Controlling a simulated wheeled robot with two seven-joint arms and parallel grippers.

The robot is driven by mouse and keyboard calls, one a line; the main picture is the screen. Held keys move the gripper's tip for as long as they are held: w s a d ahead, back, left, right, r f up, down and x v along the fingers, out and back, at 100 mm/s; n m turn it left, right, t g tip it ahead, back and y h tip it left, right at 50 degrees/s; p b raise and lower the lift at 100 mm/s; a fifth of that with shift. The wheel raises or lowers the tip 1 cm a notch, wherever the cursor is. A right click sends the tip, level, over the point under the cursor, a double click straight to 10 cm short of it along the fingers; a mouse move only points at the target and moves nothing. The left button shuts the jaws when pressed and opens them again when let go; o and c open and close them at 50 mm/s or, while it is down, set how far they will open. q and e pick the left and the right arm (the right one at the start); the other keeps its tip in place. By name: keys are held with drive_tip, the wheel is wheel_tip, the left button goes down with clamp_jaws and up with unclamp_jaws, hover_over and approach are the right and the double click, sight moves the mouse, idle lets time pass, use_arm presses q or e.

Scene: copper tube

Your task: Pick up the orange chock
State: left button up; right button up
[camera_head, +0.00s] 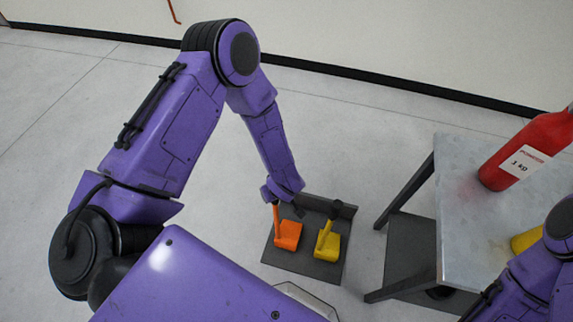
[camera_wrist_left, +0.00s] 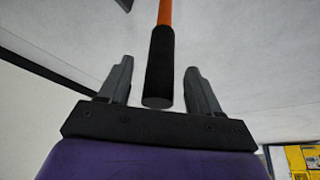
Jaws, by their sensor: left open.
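The orange chock (camera_head: 288,235) sits on a dark grey stand on the floor in the head view, its orange handle rising at its left. My left gripper (camera_head: 286,203) is above it, near the handle's top, and partly hidden by my wrist. In the left wrist view my left gripper (camera_wrist_left: 158,72) is open, with a finger on each side of the chock's black handle grip (camera_wrist_left: 160,75). Gaps show between the grip and both fingers. The chock's body is not in the wrist view. My right gripper is out of view; only part of my right arm shows.
A yellow chock (camera_head: 327,243) with a dark-gripped handle stands right beside the orange one on the stand (camera_head: 300,265). A grey table (camera_head: 455,215) at right holds a red extinguisher (camera_head: 525,150) and a yellow object (camera_head: 527,239). Floor left of the stand is clear.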

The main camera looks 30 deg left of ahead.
use_arm(q)
drive_tip(key=shift+f, duration=0.15)
clamp_jaws()
idle(1.2)
drive_tip(key=shift+w, duration=0.1)
